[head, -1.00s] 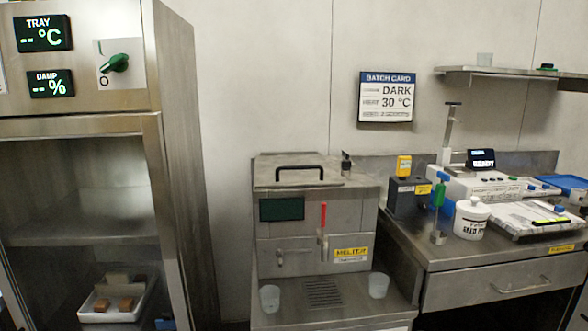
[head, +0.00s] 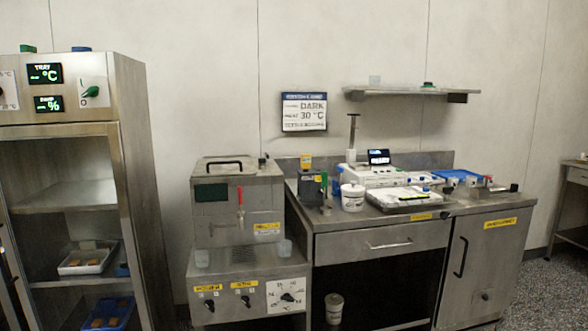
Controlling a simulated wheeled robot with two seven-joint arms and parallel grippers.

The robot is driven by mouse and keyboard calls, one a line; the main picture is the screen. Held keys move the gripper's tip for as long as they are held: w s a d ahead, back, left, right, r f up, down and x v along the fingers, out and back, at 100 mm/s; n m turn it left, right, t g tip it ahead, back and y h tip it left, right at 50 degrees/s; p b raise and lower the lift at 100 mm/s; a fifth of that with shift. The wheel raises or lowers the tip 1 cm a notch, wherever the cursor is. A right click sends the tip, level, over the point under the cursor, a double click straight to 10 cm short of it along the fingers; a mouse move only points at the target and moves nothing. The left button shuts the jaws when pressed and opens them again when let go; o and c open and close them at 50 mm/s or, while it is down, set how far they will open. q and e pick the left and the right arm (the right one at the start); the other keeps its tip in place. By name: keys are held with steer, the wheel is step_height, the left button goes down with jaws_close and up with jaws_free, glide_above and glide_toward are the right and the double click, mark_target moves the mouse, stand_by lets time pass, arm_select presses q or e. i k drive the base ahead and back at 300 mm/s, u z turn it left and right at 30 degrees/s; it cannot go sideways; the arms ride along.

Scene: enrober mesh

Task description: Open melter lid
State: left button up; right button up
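The melter (head: 238,205) is a steel box on a steel stand left of the middle. Its flat lid (head: 262,171) is on top and looks closed, with a black bar handle (head: 223,163) standing up from it. A dark display (head: 211,193), a red lever (head: 240,198) and a yellow label (head: 267,229) are on its front. Neither of my grippers is in the head view.
A tall steel cabinet (head: 88,90) with trays on its shelves stands at the left. A steel bench (head: 345,222) with devices and a white tub (head: 352,197) adjoins the right side. A wall shelf (head: 400,92) hangs above the bench.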

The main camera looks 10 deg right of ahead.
mark_target(232, 167)
steer(key=z, duration=0.85)
steer(key=i, duration=1.4)
steer(key=u, duration=0.4)
